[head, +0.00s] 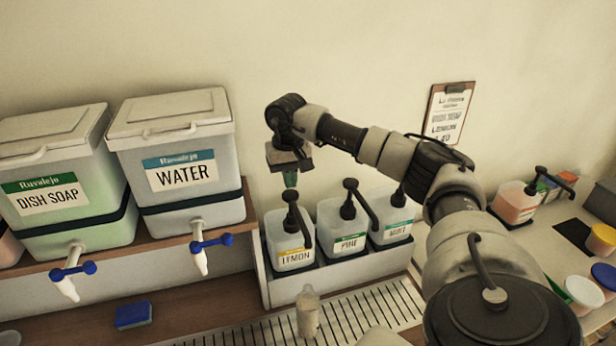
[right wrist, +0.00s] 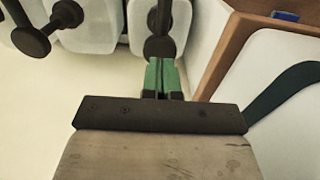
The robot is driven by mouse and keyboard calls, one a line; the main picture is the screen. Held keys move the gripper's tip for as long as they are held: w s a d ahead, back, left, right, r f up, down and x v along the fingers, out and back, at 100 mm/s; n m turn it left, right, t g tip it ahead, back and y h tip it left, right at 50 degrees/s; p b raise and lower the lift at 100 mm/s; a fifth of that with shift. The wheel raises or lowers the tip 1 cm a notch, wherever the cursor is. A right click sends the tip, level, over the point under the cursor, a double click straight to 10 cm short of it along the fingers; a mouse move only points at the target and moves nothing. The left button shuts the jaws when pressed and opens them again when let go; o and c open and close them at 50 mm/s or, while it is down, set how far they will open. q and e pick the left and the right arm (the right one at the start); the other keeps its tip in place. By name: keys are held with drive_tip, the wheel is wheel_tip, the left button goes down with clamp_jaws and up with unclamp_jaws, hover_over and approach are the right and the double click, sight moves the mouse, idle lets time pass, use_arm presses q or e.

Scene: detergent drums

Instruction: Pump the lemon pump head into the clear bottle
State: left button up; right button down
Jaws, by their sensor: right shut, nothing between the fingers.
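The lemon bottle (head: 289,241) stands at the left of a grey holder, its black pump head (head: 290,197) on top with the spout pointing forward. The clear bottle (head: 307,312) stands upright on the slatted drip grate in front of the lemon bottle. My right gripper (head: 290,181) is shut and points down just above the lemon pump head. In the right wrist view its green fingers (right wrist: 163,77) are together, close to the pump head (right wrist: 160,30); whether they touch it I cannot tell. My left gripper is not in view.
Pine (head: 345,243) and mint (head: 391,222) bottles stand right of lemon in the holder. Dish soap (head: 60,190) and water (head: 175,155) drums with blue taps sit on a shelf at left. A blue sponge (head: 133,315) lies at lower left. Tubs stand at right.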

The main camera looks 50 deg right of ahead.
idle(0.3)
wheel_tip(320, 180, up, 6)
drive_tip(key=p, duration=0.4)
idle(0.7)
